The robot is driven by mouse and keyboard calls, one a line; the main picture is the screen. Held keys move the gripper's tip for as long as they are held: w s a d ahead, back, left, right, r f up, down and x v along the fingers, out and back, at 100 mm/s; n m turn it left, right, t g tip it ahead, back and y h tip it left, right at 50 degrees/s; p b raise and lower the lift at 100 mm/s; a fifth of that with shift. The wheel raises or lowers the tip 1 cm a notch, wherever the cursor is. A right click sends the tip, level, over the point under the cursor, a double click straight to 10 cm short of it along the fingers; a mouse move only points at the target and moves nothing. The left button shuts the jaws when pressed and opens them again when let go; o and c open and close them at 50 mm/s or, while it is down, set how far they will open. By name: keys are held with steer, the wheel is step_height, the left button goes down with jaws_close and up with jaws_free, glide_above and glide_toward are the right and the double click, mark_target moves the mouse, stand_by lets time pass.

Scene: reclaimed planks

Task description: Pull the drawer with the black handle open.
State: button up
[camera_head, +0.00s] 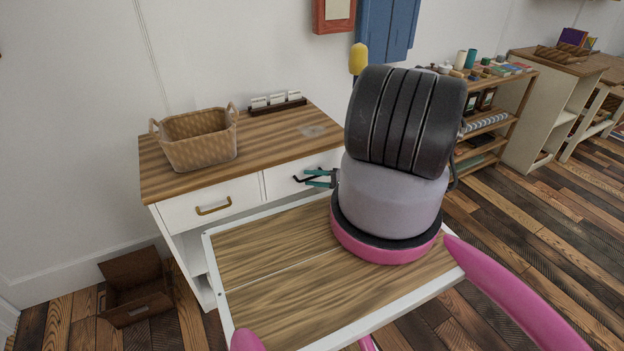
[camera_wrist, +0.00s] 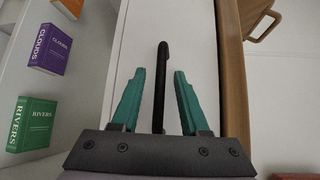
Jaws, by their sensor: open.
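The white drawer with the black handle is the right one of two under the wooden top; its front (camera_head: 278,182) looks flush with the cabinet. Its black handle (camera_head: 298,179) shows just left of my gripper (camera_head: 320,178), which has teal fingers. In the wrist view, the black handle (camera_wrist: 160,62) stands between the two open fingers of my gripper (camera_wrist: 160,78), with a gap on each side. The white drawer front (camera_wrist: 192,45) lies behind it. My arm hides the right part of the drawer in the head view.
The left drawer has a brass handle (camera_head: 213,206). A wicker basket (camera_head: 197,140) and a dark card holder (camera_head: 278,106) stand on the wooden top (camera_head: 255,150). A brown open box (camera_head: 136,288) lies on the floor at left. Several books, including a purple one (camera_wrist: 50,48), show in the wrist view.

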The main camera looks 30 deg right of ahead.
jaws_close()
stand_by(1.4)
